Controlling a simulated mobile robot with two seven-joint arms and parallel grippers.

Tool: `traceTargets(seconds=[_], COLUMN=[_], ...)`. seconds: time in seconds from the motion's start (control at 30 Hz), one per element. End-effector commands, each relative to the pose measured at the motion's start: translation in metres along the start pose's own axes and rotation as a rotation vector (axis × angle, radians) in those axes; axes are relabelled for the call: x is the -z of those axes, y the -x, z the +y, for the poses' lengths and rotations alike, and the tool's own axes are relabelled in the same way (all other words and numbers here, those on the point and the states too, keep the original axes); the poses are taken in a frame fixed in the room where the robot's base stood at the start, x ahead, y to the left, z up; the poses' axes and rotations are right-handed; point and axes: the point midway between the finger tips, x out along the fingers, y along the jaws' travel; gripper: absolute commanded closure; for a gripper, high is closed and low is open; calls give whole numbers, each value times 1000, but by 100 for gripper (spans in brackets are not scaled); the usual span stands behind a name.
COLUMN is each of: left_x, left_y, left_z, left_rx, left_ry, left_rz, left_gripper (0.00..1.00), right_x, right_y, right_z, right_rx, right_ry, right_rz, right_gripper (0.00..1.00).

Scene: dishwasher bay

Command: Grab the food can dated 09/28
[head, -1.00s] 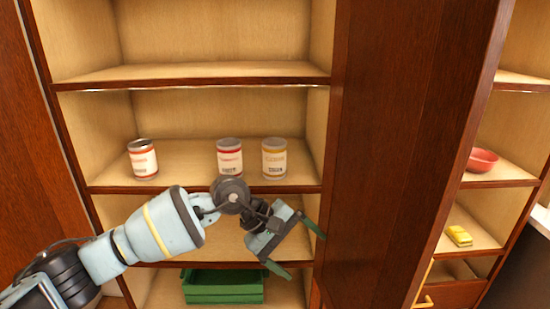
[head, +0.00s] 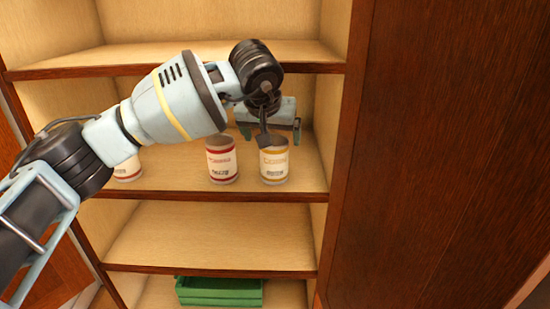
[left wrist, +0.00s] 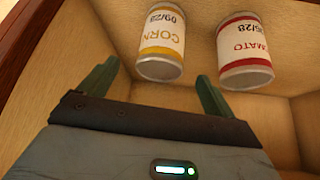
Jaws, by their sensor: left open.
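The corn can (head: 274,165) has a yellow-banded label and stands on the middle shelf at the right. In the left wrist view, the corn can (left wrist: 162,48) shows the date 09/28. A red-banded tomato can (head: 222,162) stands to its left; its date in the left wrist view (left wrist: 244,52) ends in 28, the first part unclear. A third can (head: 127,170) is mostly hidden behind my left arm. My left gripper (head: 270,133) is open and empty, at the top of the corn can in the head view. In the left wrist view, the corn can is beyond the fingertips, between their lines.
A wooden shelf edge (head: 200,196) runs below the cans, and an upper shelf edge (head: 310,67) runs above. A brown cabinet panel (head: 440,150) closes off the right side. A green crate (head: 220,292) sits on a lower shelf. The shelf between is empty.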

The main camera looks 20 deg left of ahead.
Motion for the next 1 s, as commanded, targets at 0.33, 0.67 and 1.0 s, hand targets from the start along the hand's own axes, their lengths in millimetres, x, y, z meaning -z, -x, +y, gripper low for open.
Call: traceTargets(seconds=[0.33, 0.67, 1.0], left_x=[-1, 0, 0], left_y=[-22, -64, -71], left_z=[0, 0, -1], left_rx=[0, -1, -1], left_ry=[1, 1, 1], left_rz=[-2, -2, 0], left_gripper=[10, 10, 10], right_x=[12, 18, 16], right_y=[-3, -3, -3], right_z=[2, 1, 1], right_rx=[-2, -3, -4], right_ry=[7, 1, -2], right_rz=[25, 36, 32], right_gripper=[100, 100, 100])
